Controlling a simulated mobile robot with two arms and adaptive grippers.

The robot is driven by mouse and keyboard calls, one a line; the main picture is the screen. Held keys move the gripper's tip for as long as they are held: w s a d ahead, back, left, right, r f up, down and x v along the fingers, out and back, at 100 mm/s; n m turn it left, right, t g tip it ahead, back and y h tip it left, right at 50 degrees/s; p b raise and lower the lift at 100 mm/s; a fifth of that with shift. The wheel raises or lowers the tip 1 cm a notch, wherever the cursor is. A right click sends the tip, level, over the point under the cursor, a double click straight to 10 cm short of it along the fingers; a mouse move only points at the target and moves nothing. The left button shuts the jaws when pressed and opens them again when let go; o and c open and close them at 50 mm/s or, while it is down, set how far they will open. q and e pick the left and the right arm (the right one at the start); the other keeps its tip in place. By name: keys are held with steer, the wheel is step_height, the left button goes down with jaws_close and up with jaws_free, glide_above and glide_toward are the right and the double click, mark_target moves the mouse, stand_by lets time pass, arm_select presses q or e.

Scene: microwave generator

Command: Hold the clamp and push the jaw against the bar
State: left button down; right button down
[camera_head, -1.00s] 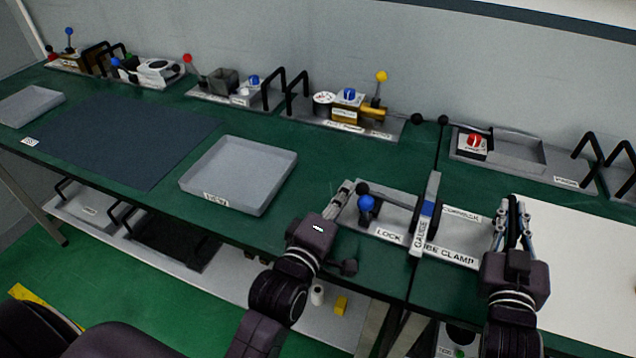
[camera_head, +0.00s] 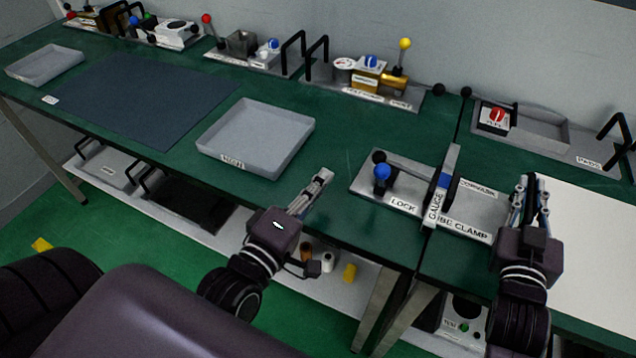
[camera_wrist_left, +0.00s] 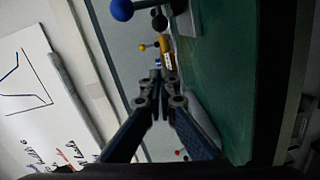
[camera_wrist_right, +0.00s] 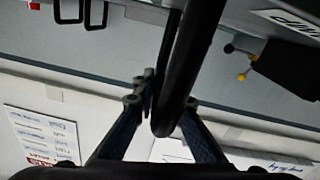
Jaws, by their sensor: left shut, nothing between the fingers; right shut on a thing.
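The tube clamp (camera_head: 410,207) is a grey plate at the front of the bench, labelled LOCK, GAUGE and "...BE CLAMP". A blue knob (camera_head: 382,172) and a black knob stand at its left end. The upright gauge bar (camera_head: 447,180), pale with a blue part, crosses its middle. My right gripper (camera_head: 530,188) is shut on the black handle at the clamp's right end; in the right wrist view this handle (camera_wrist_right: 187,60) runs between the fingers. My left gripper (camera_head: 320,182) is shut and empty, left of the clamp and apart from it. The jaw is hard to make out.
A grey tray (camera_head: 257,140) lies left of the clamp, with a dark mat (camera_head: 150,100) beyond. Fixtures with ball levers line the back, including a gauge block with a yellow ball (camera_head: 405,44). A white sheet (camera_head: 590,230) lies at the right.

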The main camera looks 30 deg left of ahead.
arm_select(q)
steer(key=shift+s, duration=0.55)
arm_select(e)
steer(key=shift+f, duration=0.5)
steer(key=c, duration=1.9)
jaws_free()
steer(key=shift+r, duration=0.1)
arm_select(q)
steer(key=shift+w, duration=0.1)
arm_select(e)
steer(key=shift+w+r, duration=0.1)
steer(key=s, duration=1.2)
steer(key=shift+a, duration=0.15)
